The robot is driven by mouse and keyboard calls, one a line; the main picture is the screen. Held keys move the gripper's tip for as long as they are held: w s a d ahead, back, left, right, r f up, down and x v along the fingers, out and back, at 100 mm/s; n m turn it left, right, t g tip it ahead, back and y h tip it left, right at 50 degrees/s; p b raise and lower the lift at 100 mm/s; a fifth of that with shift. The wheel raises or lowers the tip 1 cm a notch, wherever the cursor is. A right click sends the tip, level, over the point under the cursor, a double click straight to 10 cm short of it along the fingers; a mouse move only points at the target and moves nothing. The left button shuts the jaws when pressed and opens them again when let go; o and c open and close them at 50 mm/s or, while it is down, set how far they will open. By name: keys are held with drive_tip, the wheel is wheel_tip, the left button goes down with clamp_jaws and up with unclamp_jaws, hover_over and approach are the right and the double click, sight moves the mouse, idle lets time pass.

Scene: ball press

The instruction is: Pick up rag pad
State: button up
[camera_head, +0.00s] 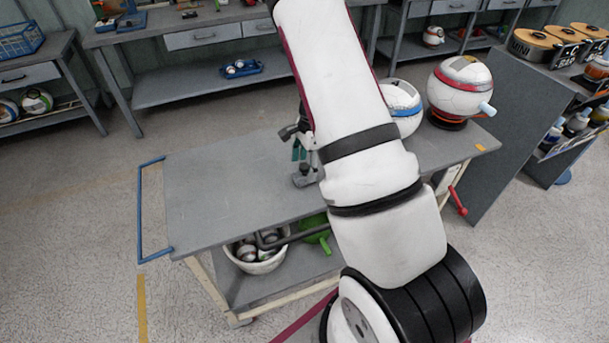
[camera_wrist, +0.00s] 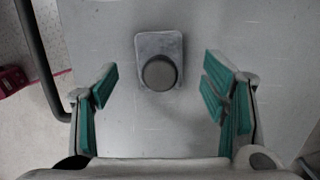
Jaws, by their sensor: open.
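The rag pad (camera_wrist: 159,72), a grey rounded-square plate with a round knob on top, lies flat on the cart top in the wrist view. In the head view the pad (camera_head: 304,178) shows beside my arm, partly hidden by it. My gripper (camera_wrist: 160,98) has its teal-padded fingers spread wide and nothing between them. The knob sits between and slightly beyond the fingertips in the wrist view, apart from both. In the head view my gripper (camera_head: 299,150) is mostly hidden behind my arm, close to the pad.
The grey cart top (camera_head: 215,190) is clear at the left. Two ball-shaped devices, one white and blue (camera_head: 404,105) and one white and red (camera_head: 460,88), stand at its far right. A white bowl of balls (camera_head: 258,266) sits on the shelf below. A blue handle rail (camera_head: 140,215) juts out left.

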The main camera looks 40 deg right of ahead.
drive_tip(key=shift+a+f, duration=0.2)
drive_tip(key=shift+f, duration=1.25)
drive_tip(key=shift+c, duration=0.4)
drive_tip(key=c, duration=1.2)
drive_tip(key=shift+o, duration=0.2)
drive_tip(key=shift+r, duration=0.1)
drive_tip(key=shift+w+r, duration=0.1)
drive_tip(key=shift+r, duration=0.5)
wheel_tip(320, 180, up, 2)
drive_tip(key=shift+r, duration=0.1)
drive_tip(key=s, duration=0.5)
drive_tip(key=s+a+r+b, duration=0.1)
drive_tip(key=s, duration=1)
drive_tip(key=shift+a+r+b, duration=0.25)
drive_tip(key=shift+a+b, duration=0.05)
drive_tip(key=shift+a, duration=0.1)
